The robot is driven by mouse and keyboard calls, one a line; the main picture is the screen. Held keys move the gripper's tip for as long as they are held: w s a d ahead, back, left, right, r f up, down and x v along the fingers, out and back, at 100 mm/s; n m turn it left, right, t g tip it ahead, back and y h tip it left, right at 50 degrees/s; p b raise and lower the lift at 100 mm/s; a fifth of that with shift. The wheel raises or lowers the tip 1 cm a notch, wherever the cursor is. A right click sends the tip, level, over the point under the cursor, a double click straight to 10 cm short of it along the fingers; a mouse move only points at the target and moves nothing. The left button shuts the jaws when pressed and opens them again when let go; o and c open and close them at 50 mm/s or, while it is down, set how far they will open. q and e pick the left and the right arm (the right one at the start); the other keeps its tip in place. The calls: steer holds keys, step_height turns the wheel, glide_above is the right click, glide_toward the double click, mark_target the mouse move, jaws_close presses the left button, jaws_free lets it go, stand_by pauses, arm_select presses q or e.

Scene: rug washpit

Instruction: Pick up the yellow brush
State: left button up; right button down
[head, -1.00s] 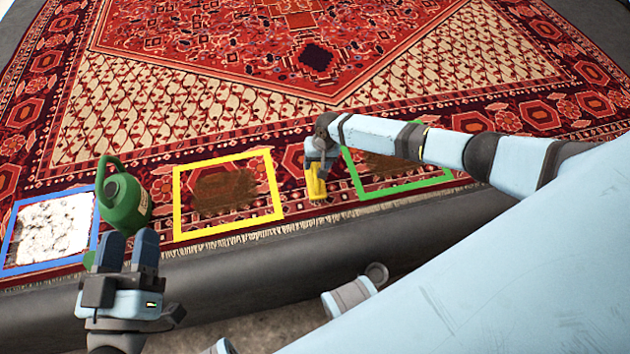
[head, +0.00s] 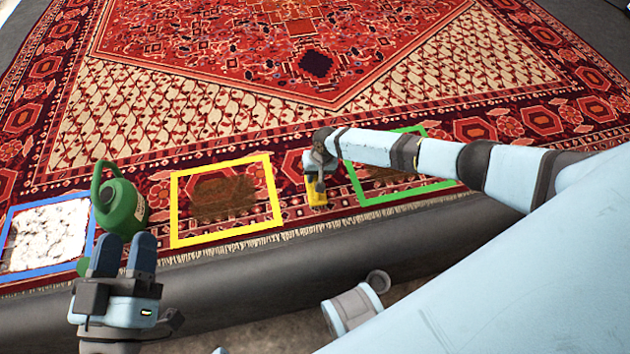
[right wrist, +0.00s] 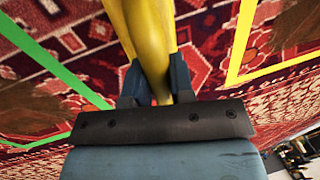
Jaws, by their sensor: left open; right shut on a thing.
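The yellow brush (head: 318,194) is on the rug's near border, between the yellow and green frames. My right gripper (head: 314,176) reaches it from above. In the right wrist view the right gripper (right wrist: 156,88) has its fingers on both sides of the brush's yellow handle (right wrist: 147,35) and is shut on it. Whether the brush touches the rug I cannot tell. My left gripper (head: 122,255) is open and empty at the lower left, in front of the green watering can (head: 120,207).
The patterned rug (head: 200,110) fills the pit floor. A blue frame (head: 48,270) holds white foam, and yellow (head: 205,241) and green (head: 395,195) frames surround brown stains. The dark pit edge (head: 240,275) runs along the near side.

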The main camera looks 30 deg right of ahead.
steer(key=shift+r, duration=0.45)
step_height(320, 180, up, 2)
steer(key=shift+r+p, duration=0.2)
steer(key=shift+p, duration=0.6)
arm_select(q)
steer(key=s+a+f+g+y+p, duration=0.1)
steer(key=a+f+g+y+p, duration=0.3)
steer(key=f, duration=0.6)
steer(key=shift+s+a+g+p, duration=0.4)
steer(key=shift+a+g+p, duration=0.1)
steer(key=shift+p, duration=0.55)
arm_select(e)
step_height(320, 180, up, 17)
steer(key=shift+f, duration=0.1)
